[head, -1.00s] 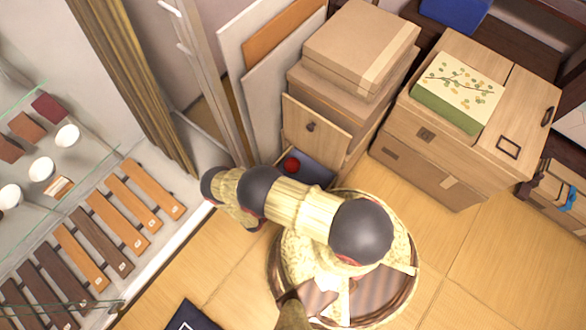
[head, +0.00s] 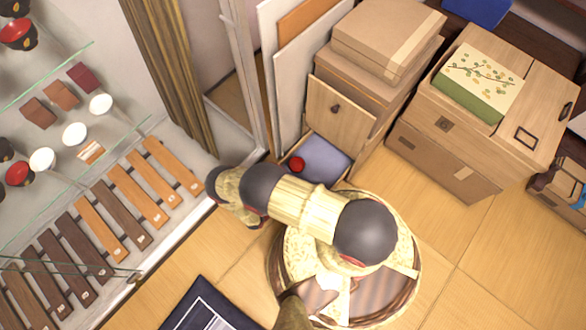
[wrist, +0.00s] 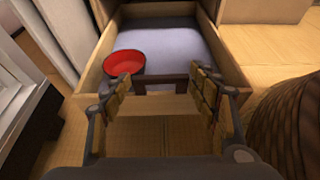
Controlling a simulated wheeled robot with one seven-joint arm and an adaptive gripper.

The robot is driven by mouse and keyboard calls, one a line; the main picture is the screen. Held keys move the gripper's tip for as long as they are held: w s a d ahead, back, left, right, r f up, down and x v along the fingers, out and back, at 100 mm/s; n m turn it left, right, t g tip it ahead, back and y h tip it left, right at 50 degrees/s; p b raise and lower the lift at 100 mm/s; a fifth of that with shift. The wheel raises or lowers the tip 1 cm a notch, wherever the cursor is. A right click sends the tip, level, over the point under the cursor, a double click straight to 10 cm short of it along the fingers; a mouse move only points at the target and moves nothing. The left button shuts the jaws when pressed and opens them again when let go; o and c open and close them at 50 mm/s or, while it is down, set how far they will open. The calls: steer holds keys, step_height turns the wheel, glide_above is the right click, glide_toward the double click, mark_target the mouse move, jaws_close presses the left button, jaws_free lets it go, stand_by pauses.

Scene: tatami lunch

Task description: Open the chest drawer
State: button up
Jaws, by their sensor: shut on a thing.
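The chest (head: 341,112) is a light wooden box with a small dark knob on its upper front. Its lower drawer (head: 328,158) is pulled out, showing a lilac lining. A red bowl (head: 297,164) lies inside; it also shows in the wrist view (wrist: 125,65). In the wrist view, my gripper (wrist: 168,97) is at the front of the drawer (wrist: 222,57), its padded fingers either side of a dark handle bar (wrist: 165,82). It is shut on the handle. In the head view my arm hides the drawer's front and my gripper.
Cardboard boxes (head: 385,45) are stacked on the chest. A glass display case (head: 60,150) is at left. A dark framed mat (head: 200,310) lies on the tatami floor (head: 470,250).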

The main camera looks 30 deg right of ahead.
steer(key=o, duration=1.7)
steer(key=shift+v, duration=5.95)
